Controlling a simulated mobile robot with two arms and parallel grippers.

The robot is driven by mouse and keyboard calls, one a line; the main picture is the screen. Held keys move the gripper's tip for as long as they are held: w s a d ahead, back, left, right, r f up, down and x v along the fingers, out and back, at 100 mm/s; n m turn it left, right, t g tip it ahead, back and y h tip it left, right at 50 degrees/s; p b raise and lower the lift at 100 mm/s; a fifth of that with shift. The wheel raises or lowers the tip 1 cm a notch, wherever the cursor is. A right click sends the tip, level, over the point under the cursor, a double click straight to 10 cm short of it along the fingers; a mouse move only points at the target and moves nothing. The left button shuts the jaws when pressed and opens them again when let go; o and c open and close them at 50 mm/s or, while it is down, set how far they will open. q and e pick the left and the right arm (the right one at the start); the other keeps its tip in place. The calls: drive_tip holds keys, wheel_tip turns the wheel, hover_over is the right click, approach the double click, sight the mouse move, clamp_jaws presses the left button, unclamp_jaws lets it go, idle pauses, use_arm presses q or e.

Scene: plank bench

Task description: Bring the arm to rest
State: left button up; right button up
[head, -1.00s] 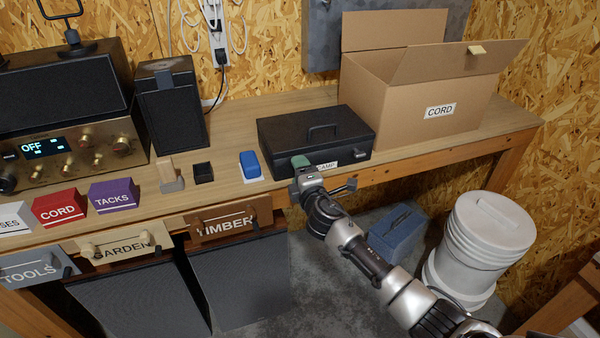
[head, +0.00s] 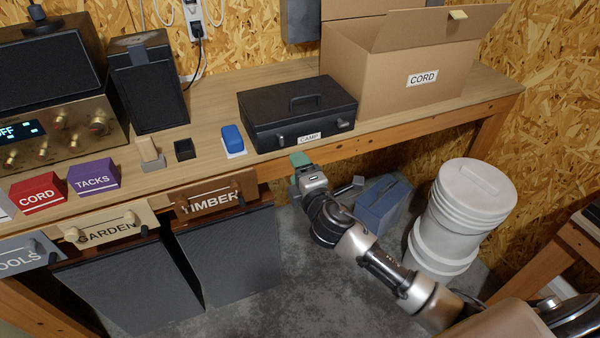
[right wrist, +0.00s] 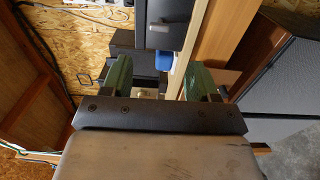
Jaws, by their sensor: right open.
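My right arm comes in from the lower right in the head view. Its gripper (head: 301,160) is in front of the bench's front edge, just below the black CAMP case (head: 285,112), and apart from it. In the right wrist view the two green fingers of my right gripper (right wrist: 160,80) stand wide apart with nothing held between them. The CAMP case lies shut on the bench, its handle on top. My left gripper is not in view.
The plank bench (head: 215,100) carries a blue block (head: 232,137), a CORD carton (head: 400,75) with open flaps, and purple TACKS (head: 93,176) and red CORD (head: 38,192) boxes. TIMBER (head: 212,200) and GARDEN (head: 110,230) bins hang below. A white bucket (head: 465,215) and blue box (head: 383,203) stand on the floor.

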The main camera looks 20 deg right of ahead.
drive_tip(key=shift+s, duration=0.35)
drive_tip(key=s+d+f+m+g+h, duration=0.1)
drive_tip(key=s+d+f+m+g, duration=0.15)
drive_tip(key=f, duration=0.85)
drive_tip(key=s+d+f+m+g, duration=0.1)
drive_tip(key=s+f+m+g, duration=0.15)
drive_tip(key=f, duration=0.75)
drive_tip(key=s+d+f+m+g, duration=0.1)
drive_tip(key=s+f+m+g, duration=0.1)
drive_tip(key=s+f, duration=0.45)
drive_tip(key=s+f+m+g, duration=0.1)
drive_tip(key=s+f+g, duration=0.25)
drive_tip(key=f, duration=0.55)
drive_tip(key=s+f+m+g, duration=0.2)
drive_tip(key=s+f, duration=0.3)
drive_tip(key=s, duration=0.6)
drive_tip(key=s+f+m+g, duration=0.2)
drive_tip(key=s+f, duration=0.4)
drive_tip(key=s, duration=0.6)
drive_tip(key=s+a+f+m+g, duration=0.1)
drive_tip(key=s+f+m, duration=0.3)
drive_tip(key=s, duration=0.7)
drive_tip(key=shift+s+f+g, duration=0.2)
drive_tip(key=shift+f+g, duration=0.55)
